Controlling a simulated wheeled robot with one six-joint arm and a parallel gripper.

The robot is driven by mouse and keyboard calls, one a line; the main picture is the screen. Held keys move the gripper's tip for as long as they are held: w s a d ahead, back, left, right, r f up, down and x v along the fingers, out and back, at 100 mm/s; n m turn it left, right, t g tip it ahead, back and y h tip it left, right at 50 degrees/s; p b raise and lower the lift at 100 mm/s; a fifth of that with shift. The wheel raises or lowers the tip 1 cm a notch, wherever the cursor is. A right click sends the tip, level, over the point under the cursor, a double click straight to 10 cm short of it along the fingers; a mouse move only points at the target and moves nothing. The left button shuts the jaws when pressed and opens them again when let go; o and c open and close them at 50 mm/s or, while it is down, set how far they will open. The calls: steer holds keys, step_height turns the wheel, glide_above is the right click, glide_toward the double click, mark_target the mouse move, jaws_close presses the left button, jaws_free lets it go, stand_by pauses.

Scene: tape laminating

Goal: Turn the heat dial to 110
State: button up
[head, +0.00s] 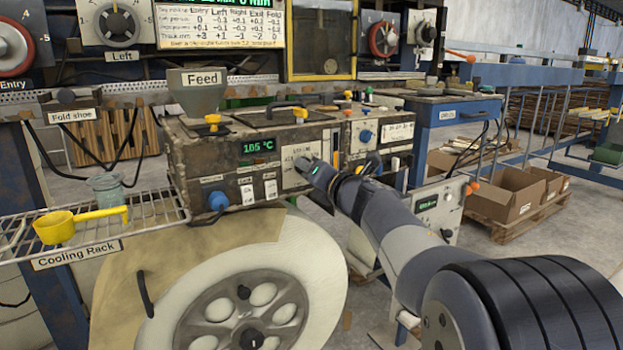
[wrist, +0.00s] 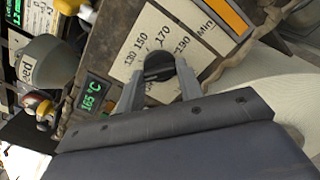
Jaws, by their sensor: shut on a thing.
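The heat dial (wrist: 158,64) is a dark round knob on a pale scale plate (wrist: 150,35) printed with numbers such as 130, 150 and 170. In the wrist view my gripper (wrist: 159,73) has one finger on each side of the dial and is shut on it. In the head view my gripper (head: 310,167) reaches the front of the worn metal machine and hides the dial. The dial's pointer direction cannot be read clearly. The green display (head: 258,146) reads about 165 °C, and it also shows in the wrist view (wrist: 90,103).
A grey feed hopper (head: 204,90) stands on the machine. A large pale roll (head: 310,270) is below it. A cooling rack (head: 155,207) with a yellow scoop (head: 55,228) is at the left. Cardboard boxes (head: 500,190) sit on a pallet at the right.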

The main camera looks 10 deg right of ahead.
steer(key=shift+f+n+b, duration=0.1)
steer(key=shift+n+b, duration=0.2)
steer(key=shift+n, duration=0.4)
steer(key=o, duration=1)
steer(key=p+v, duration=0.1)
steer(key=v, duration=0.9)
steer(key=shift+s, duration=0.4)
steer(key=shift+w, duration=0.15)
steer(key=x, duration=1)
steer(key=shift+w+b, duration=0.3)
steer(key=shift+b, duration=0.15)
